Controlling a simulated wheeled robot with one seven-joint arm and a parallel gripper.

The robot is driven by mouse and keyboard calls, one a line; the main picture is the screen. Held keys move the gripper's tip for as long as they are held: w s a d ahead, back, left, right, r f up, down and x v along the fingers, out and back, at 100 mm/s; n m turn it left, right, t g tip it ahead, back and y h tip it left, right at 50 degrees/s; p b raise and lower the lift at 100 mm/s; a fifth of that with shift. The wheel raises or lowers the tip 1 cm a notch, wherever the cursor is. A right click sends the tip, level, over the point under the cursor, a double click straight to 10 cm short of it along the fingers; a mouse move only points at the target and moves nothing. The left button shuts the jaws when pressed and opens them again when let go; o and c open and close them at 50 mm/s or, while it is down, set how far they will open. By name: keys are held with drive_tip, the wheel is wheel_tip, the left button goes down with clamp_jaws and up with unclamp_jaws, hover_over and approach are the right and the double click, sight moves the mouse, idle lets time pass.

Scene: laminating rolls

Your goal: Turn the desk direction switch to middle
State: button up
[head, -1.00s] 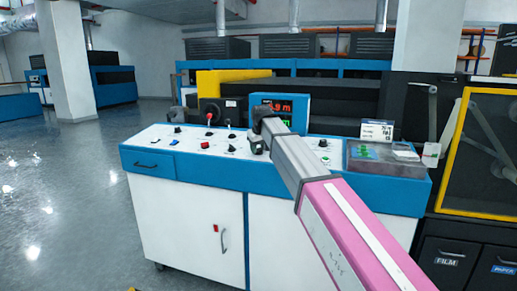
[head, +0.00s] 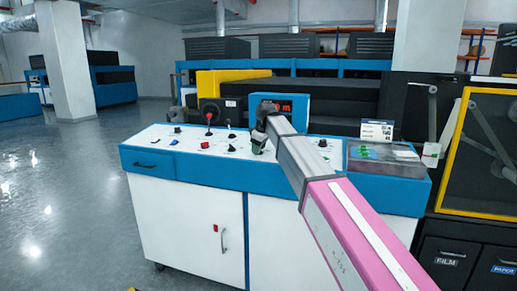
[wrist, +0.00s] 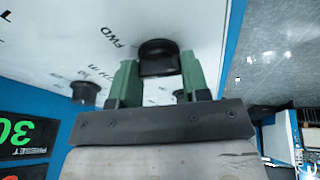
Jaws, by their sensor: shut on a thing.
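The desk direction switch is a black knob (wrist: 158,52) on the white panel, with the letters FWD printed beside it in the wrist view. My gripper (wrist: 157,64) has its two green fingers on either side of the knob and is shut on it. In the head view my gripper (head: 258,146) is low over the middle of the desk panel (head: 150,134). There the arm and gripper hide the switch. The switch's exact angle is hard to read.
Another dark knob (wrist: 86,92) stands beside the gripper in the wrist view. A red-topped lever (head: 209,116) and several small switches are left on the panel. A blue display box (head: 300,122) stands behind my arm, and a clear-lidded tray (head: 385,168) lies to the right.

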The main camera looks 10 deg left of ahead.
drive_tip(key=shift+n+g, duration=0.3)
drive_tip(key=shift+n, duration=0.5)
drive_tip(key=o, duration=0.9)
drive_tip(key=v, duration=1.1)
drive_tip(key=shift+d+f, duration=0.1)
